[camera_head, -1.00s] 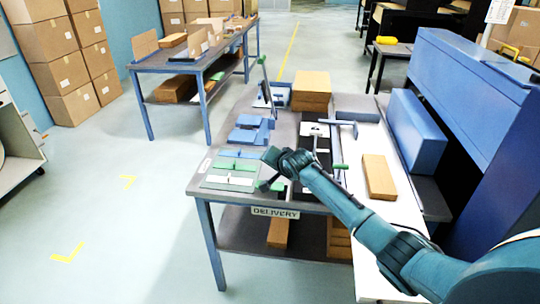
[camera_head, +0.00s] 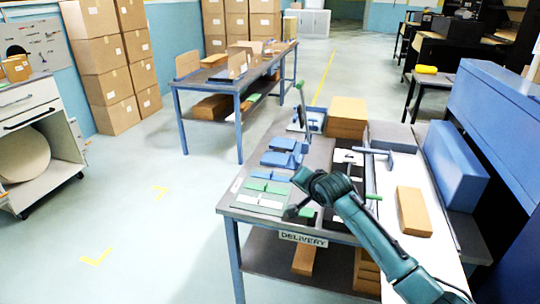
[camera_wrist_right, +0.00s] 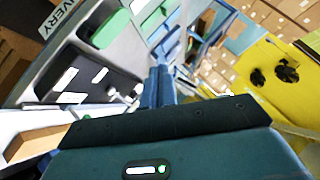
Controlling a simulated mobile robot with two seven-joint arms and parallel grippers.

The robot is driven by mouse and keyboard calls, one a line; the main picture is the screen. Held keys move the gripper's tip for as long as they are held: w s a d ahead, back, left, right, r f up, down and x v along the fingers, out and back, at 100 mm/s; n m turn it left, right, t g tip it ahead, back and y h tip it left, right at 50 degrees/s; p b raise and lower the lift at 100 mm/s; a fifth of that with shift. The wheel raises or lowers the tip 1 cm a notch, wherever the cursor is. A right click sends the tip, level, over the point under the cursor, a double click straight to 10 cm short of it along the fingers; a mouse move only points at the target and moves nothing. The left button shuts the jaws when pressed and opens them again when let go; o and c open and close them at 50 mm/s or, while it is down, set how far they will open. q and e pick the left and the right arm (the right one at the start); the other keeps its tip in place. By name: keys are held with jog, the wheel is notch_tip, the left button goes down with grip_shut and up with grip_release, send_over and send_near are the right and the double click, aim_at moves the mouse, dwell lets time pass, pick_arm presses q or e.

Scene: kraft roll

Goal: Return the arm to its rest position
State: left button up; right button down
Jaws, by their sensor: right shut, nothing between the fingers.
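My right arm (camera_head: 366,231) comes in from the lower right in the head view, teal with dark joints. Its wrist end (camera_head: 312,184) is above the front of the delivery table (camera_head: 228,208). In the right wrist view my right gripper (camera_wrist_right: 160,85) is shut, its blue fingers together and empty. The fingertips are hard to make out in the head view. My left gripper is not in view.
A blue machine (camera_head: 495,120) stands right. The floor at left (camera_head: 150,225) is clear.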

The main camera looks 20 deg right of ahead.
jog(key=s+a+f+n+y, duration=0.1)
jog(key=s+a+f+n, duration=0.25)
jog(key=s+f, duration=0.5)
jog(key=s+a+f+n+y, duration=0.1)
jog(key=s+a+f+n, duration=0.2)
jog(key=s+a+f, duration=0.35)
jog(key=s+f+n, duration=0.2)
jog(key=s, duration=0.8)
jog(key=s+a+f+n+g+y, duration=0.1)
jog(key=s+f+n, duration=0.1)
jog(key=s, duration=0.8)
jog(key=shift+s+f+n, duration=0.15)
jog(key=shift+n, duration=0.6)
